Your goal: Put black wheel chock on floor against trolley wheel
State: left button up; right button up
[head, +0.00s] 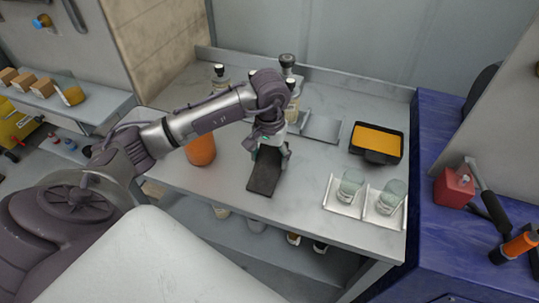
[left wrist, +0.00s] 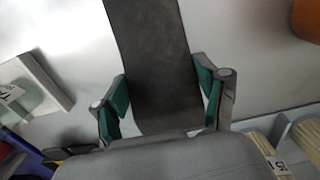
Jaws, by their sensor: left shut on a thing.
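The black wheel chock (head: 264,172) is a dark, flat-looking block at the middle of the grey runout table (head: 310,215). My left gripper (head: 270,150) reaches it from above and is shut on its far end. In the left wrist view the chock (left wrist: 150,60) runs up between the green-padded fingers of my left gripper (left wrist: 163,105). I cannot tell whether the chock rests on the table or hangs just above it. No trolley wheel can be made out clearly. My right gripper is not in view.
An orange container (head: 200,150) stands left of the chock. A black tray with orange contents (head: 377,158) and a white rack (head: 340,205) with two glass jars are to the right. Bottles stand behind my gripper. A blue cabinet (head: 425,180) adjoins the table's right end.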

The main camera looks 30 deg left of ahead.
pick_arm(q)
jog(key=shift+f, duration=0.15)
jog(key=o, duration=1.3)
